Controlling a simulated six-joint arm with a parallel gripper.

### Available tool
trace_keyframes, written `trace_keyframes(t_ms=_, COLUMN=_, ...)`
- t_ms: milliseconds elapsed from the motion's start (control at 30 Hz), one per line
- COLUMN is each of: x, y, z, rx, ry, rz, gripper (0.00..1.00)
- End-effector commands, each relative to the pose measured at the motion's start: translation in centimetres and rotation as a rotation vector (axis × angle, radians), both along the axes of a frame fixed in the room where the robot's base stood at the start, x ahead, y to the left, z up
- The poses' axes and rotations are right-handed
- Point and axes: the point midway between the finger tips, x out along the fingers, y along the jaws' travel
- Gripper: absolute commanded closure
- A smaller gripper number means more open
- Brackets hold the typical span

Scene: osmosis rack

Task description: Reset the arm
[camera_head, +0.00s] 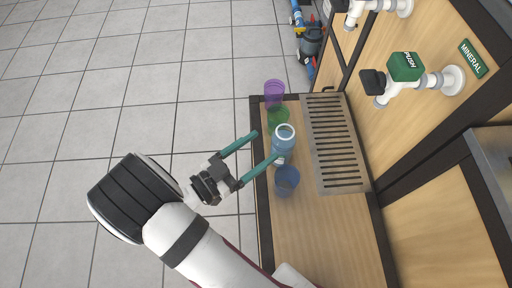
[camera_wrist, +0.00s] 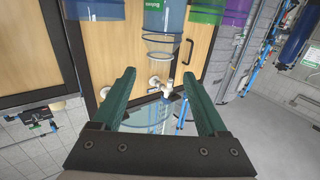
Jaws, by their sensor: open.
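My gripper (camera_head: 266,146) is open, at the left edge of the wooden counter. In the head view its two green fingers point at the blue bottle (camera_head: 284,145), and the lower fingertip overlaps the bottle's lower part. I cannot tell whether they touch. In the wrist view the gripper (camera_wrist: 159,85) has its fingers apart, with the blue bottle (camera_wrist: 165,18) beyond the fingertips at the top edge. No held object is clear between them.
A purple cup (camera_head: 274,90) and green cup (camera_head: 279,115) stand behind the bottle, and a blue cup (camera_head: 287,180) in front. A slotted metal drip grate (camera_head: 316,165) lies to the right. A green-topped tap (camera_head: 405,67) juts from the wall panel. The tiled floor at left is clear.

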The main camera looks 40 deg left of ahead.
Motion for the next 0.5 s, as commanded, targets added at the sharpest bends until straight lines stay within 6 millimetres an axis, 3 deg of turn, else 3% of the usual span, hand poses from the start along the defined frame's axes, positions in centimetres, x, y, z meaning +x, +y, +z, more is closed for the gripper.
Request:
trace_keyframes(t_ms=367, x=0.0, y=0.2, z=0.4, rx=0.029, ry=-0.004, rz=-0.016, gripper=0.24)
trace_keyframes(t_ms=467, x=3.7, y=0.8, z=3.2, rx=0.246, ry=-0.046, rz=-0.121, gripper=0.24)
trace_keyframes(t_ms=500, x=6.1, y=0.7, z=5.0, rx=0.38, ry=-0.07, rz=-0.178, gripper=0.24)
